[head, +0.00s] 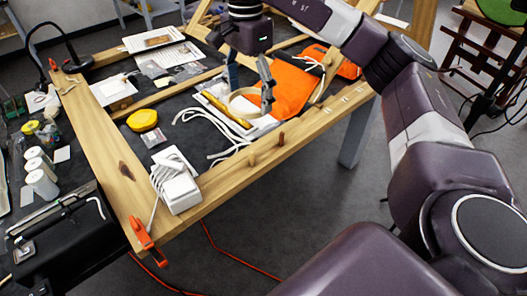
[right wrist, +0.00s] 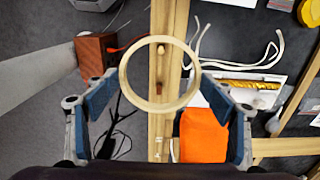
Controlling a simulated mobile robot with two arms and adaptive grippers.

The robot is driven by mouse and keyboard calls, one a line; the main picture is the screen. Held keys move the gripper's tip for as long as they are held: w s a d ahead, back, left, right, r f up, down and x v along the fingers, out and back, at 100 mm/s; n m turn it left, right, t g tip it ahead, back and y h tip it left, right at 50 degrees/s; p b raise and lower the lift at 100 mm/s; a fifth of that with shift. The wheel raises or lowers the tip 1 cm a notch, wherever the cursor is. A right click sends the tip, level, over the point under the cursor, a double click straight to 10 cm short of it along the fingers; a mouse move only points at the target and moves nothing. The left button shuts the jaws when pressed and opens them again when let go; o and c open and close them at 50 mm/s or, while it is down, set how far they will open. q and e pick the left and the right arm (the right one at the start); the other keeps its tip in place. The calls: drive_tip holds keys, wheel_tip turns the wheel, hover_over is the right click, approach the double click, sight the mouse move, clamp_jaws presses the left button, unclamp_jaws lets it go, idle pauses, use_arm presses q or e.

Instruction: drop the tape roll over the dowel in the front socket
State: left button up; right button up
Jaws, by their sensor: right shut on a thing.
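My right gripper (head: 249,88) is shut on the pale tan tape roll (head: 240,112), its two fingers on opposite sides of the ring. In the right wrist view the roll (right wrist: 124,77) is seen as an open ring between the blue finger pads. Two short dowels stand upright on the front wooden beam: a light one (head: 251,158) and a dark brown one (head: 281,138). In the head view the roll is above and behind them, apart from both. Through the ring in the wrist view show the light dowel (right wrist: 161,49) and the dark dowel (right wrist: 158,88). My left gripper is out of view.
The wooden frame (head: 108,150) lies on a dark table. Inside it are an orange pouch (head: 290,88), a white cord (head: 225,150), a yellow tape measure (head: 142,120) and papers. A white charger (head: 180,192) sits on the near corner, beside an orange clamp (head: 143,235).

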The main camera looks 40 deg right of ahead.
sight(251, 152)
drive_tip(key=f+p, duration=0.1)
drive_tip(key=f, duration=0.7)
drive_tip(key=f+p, duration=0.1)
drive_tip(key=f, duration=0.6)
drive_tip(key=shift+w+d+f, duration=0.1)
drive_tip(key=shift+w+f, duration=0.1)
drive_tip(key=shift+f, duration=0.15)
wheel_tip(251, 152, down, 4)
drive_tip(key=shift+p, duration=0.8)
drive_tip(key=shift+f, duration=0.2)
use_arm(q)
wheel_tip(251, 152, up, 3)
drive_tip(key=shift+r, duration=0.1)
use_arm(e)
drive_tip(key=shift+f, duration=0.1)
drive_tip(key=shift+f+b, duration=0.55)
drive_tip(key=shift+b, duration=0.15)
drive_tip(key=o, duration=1.1)
drive_tip(key=shift+c, duration=0.2)
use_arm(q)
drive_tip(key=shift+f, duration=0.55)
